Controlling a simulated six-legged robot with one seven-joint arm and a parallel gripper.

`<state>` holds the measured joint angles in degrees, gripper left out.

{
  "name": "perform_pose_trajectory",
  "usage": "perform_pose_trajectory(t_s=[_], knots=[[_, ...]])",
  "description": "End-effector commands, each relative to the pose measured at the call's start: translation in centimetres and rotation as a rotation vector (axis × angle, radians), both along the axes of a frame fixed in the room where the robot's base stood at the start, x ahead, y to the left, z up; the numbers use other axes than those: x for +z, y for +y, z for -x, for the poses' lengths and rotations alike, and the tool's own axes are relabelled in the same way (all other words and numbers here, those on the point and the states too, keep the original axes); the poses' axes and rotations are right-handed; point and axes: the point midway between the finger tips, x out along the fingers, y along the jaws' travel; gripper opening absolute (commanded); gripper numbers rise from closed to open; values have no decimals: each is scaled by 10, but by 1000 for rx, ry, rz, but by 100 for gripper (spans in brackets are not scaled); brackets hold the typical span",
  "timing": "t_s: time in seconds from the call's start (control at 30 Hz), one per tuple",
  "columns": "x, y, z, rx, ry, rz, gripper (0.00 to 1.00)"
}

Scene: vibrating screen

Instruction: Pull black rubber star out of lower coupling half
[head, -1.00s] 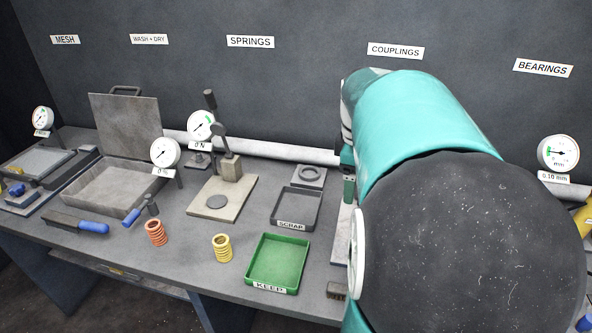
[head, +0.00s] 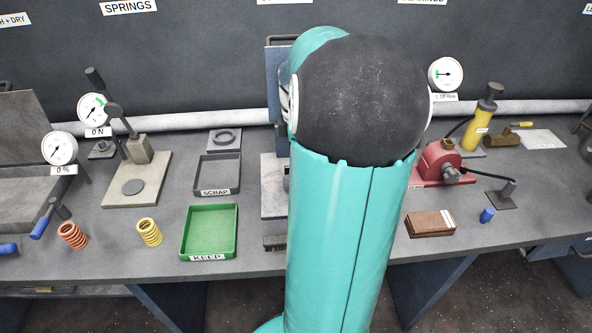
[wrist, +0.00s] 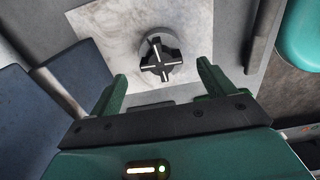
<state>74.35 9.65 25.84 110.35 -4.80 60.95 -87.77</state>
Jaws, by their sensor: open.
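In the wrist view the black rubber star (wrist: 161,60) sits in the round grey lower coupling half (wrist: 145,50), its arms showing from above with pale lines on them. The coupling half stands on a pale metal plate (wrist: 103,34). My gripper (wrist: 160,80) is open and empty, its two green fingers apart on the near side of the star and not touching it. In the head view my teal arm covers most of the coupling spot; only the left part of the plate (head: 270,199) shows, and my gripper is hidden there.
The green KEEP tray (head: 186,237) and grey SCRAP tray (head: 197,178) lie left of my arm, both empty. A brown block (head: 431,223) and a red device (head: 440,162) stand to the right. A small dark brush-like block (head: 274,243) is at the front edge.

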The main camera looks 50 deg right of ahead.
Motion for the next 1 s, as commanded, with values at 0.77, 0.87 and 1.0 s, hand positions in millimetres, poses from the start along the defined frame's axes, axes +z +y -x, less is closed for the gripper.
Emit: perform_pose_trajectory(t_s=[0.77,0.87,1.0], knots=[[-46,2,-1,1,1,-1,43],[-46,2,-1,1,1,-1,34],[-46,2,-1,1,0,0,34]])
